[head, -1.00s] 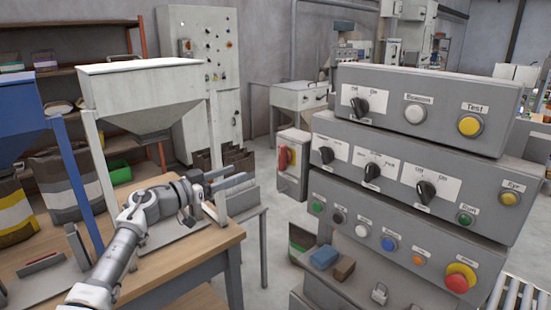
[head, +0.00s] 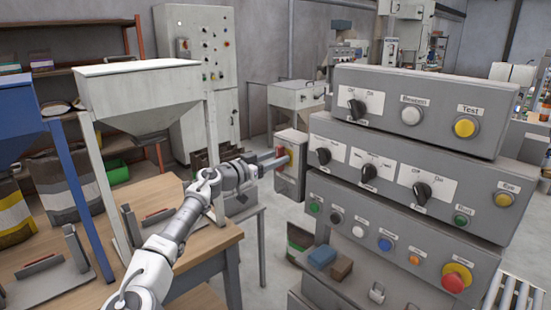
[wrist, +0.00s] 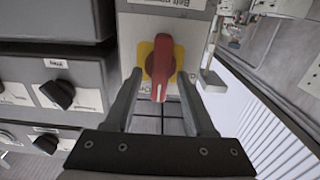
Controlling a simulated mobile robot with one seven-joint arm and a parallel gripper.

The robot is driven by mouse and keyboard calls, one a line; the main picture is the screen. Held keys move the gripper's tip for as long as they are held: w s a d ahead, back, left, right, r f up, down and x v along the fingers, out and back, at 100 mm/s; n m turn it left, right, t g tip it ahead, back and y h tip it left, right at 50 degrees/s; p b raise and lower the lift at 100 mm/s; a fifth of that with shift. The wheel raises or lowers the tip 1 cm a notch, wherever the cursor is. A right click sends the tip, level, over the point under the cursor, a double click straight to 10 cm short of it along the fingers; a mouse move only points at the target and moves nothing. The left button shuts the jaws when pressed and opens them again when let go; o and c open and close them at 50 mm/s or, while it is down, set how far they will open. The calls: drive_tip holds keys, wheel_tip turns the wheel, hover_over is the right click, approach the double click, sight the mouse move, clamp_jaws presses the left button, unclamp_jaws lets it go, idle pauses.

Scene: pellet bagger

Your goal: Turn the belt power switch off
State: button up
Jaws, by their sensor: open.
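The belt power switch is a red rotary handle (wrist: 160,62) on a yellow plate, on the front of a grey box (head: 291,186). In the wrist view a label (wrist: 168,4) above it reads "Belt" and is cut off by the frame. The handle points nearly straight down in that view. My gripper (wrist: 160,80) is open, with one finger on each side of the handle. I cannot tell whether either finger touches it. In the head view my gripper (head: 272,161) reaches the box front and hides much of the handle. Lettering below the handle is partly hidden.
A stacked grey control panel (head: 400,150) with several knobs and buttons stands just right of the switch box. A wooden table (head: 200,250) and a hopper (head: 140,95) are at the left. A roller conveyor (head: 515,295) shows at the lower right.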

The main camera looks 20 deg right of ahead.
drive_tip(key=shift+c, duration=0.2)
clamp_jaws()
drive_tip(key=shift+n, duration=0.3)
drive_tip(key=n, duration=0.2)
drive_tip(key=n+b, duration=0.1)
drive_tip(key=n, duration=0.2)
drive_tip(key=n+b, duration=0.1)
drive_tip(key=n, duration=0.2)
drive_tip(key=shift+w+f, duration=0.1)
drive_tip(key=shift+w, duration=0.2)
drive_tip(key=shift+w+a+f+n+p, duration=0.1)
drive_tip(key=shift+n+p, duration=0.2)
drive_tip(key=shift+n, duration=1.25)
drive_tip(key=shift+d+f+n+p, duration=0.1)
drive_tip(key=shift+n+p, duration=0.25)
drive_tip(key=shift+n, duration=1.15)
drive_tip(key=shift+w+a+f+n+p, duration=0.1)
drive_tip(key=shift+n+p, duration=0.2)
drive_tip(key=shift+n, duration=1.25)
